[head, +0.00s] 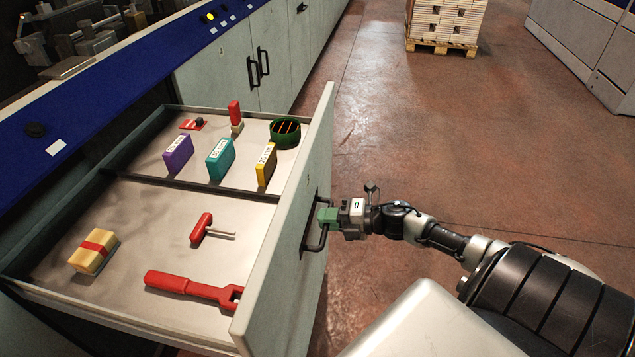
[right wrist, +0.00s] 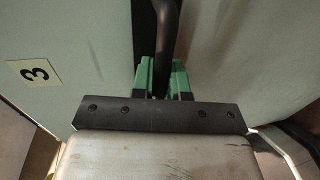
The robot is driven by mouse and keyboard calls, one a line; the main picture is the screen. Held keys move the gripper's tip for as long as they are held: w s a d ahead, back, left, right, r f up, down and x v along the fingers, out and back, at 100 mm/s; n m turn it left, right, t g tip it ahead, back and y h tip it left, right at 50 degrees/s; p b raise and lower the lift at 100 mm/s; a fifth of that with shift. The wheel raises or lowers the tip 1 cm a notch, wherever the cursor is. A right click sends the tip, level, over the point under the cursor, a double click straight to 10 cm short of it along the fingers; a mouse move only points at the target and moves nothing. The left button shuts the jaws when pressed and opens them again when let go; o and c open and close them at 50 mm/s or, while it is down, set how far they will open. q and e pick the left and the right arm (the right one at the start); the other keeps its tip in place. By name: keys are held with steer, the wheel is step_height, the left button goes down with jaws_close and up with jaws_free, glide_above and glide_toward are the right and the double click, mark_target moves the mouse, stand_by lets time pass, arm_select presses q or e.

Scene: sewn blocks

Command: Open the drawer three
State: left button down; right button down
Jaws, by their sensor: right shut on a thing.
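Drawer three is pulled well out, and its grey-green front panel (head: 292,225) faces right in the head view. A label with the number 3 (right wrist: 35,72) shows on a panel at the left of the right wrist view. My right gripper (head: 327,216) has green fingertips and is shut on the black bar handle (head: 308,238) of the drawer. In the right wrist view the handle (right wrist: 163,45) runs between the green fingers (right wrist: 163,80). My left gripper is not in view.
The drawer holds a red wrench (head: 190,287), a red T-handled tool (head: 203,228), a yellow block with a red band (head: 93,251), and several small coloured boxes behind a divider. Closed cabinets (head: 245,60) stand behind. The floor (head: 430,130) to the right is clear up to a loaded pallet (head: 441,47).

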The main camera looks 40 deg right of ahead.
steer(key=shift+s+d, duration=0.4)
steer(key=shift+s, duration=0.2)
steer(key=c, duration=1.1)
jaws_free()
steer(key=shift+c, duration=0.2)
steer(key=shift+d, duration=0.1)
steer(key=v, duration=1)
steer(key=shift+s+d+p, duration=0.2)
steer(key=shift+s+p, duration=0.1)
steer(key=shift+p, duration=0.1)
steer(key=shift+f, duration=0.1)
